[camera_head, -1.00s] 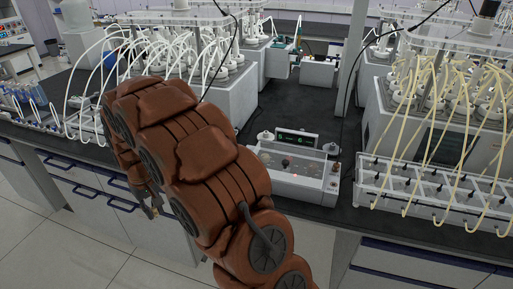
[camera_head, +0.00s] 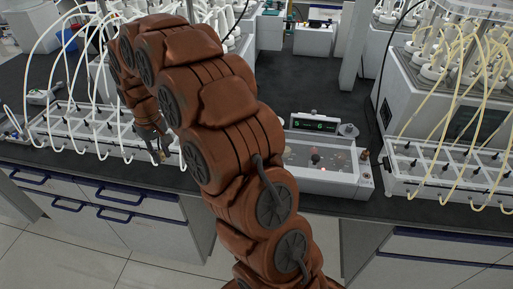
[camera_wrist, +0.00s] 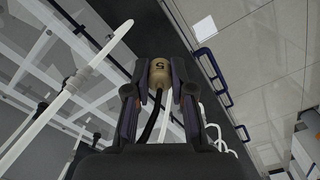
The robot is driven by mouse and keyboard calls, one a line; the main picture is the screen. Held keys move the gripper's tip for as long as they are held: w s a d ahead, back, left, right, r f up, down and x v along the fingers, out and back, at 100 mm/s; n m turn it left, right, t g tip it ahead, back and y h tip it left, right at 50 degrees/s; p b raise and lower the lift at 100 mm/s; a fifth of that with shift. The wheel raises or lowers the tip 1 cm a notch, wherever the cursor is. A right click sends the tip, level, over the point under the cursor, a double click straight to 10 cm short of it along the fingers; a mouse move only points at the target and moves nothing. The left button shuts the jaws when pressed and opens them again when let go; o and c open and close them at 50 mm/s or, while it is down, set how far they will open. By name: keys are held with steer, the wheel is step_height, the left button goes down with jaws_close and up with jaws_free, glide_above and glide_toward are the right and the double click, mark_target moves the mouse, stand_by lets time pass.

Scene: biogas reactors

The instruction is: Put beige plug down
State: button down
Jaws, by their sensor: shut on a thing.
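The beige plug (camera_wrist: 159,74) is held between the two fingers of my gripper (camera_wrist: 160,85) in the wrist view. It is a short tan cylinder with a dark "5" on its end, and a dark cable runs back from it. In the head view my gripper (camera_head: 161,152) points down at the front of the left white rack, at the bench edge. The plug is too small there to make out clearly.
A white rack (camera_head: 85,128) with white tubes stands by my gripper. A control box (camera_head: 325,165) with a lit display is right of my arm. Another rack (camera_head: 440,168) with yellowish tubes stands further right. Dark bench top (camera_head: 290,85) is clear behind the control box.

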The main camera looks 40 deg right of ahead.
steer(key=shift+m, duration=0.3)
steer(key=s+d+r, duration=0.1)
steer(key=d+r, duration=0.1)
steer(key=d, duration=0.2)
steer(key=s+d+r+b, duration=0.1)
steer(key=d+r, duration=0.1)
steer(key=d, duration=0.3)
steer(key=s+d+r+b, duration=0.1)
steer(key=d+r, duration=0.2)
steer(key=d, duration=0.2)
steer(key=shift+s, duration=0.15)
steer(key=s+d+m+b, duration=0.2)
steer(key=s+d, duration=0.9)
steer(key=d, duration=0.3)
step_height(320, 180, down, 9)
steer(key=p, duration=0.2)
steer(key=shift+s+p, duration=0.1)
steer(key=shift+p, duration=0.25)
steer(key=shift+d+f, duration=0.1)
steer(key=shift+f, duration=0.1)
steer(key=shift+f+b, duration=0.65)
steer(key=shift+b, duration=0.1)
steer(key=c, duration=1)
jaws_free()
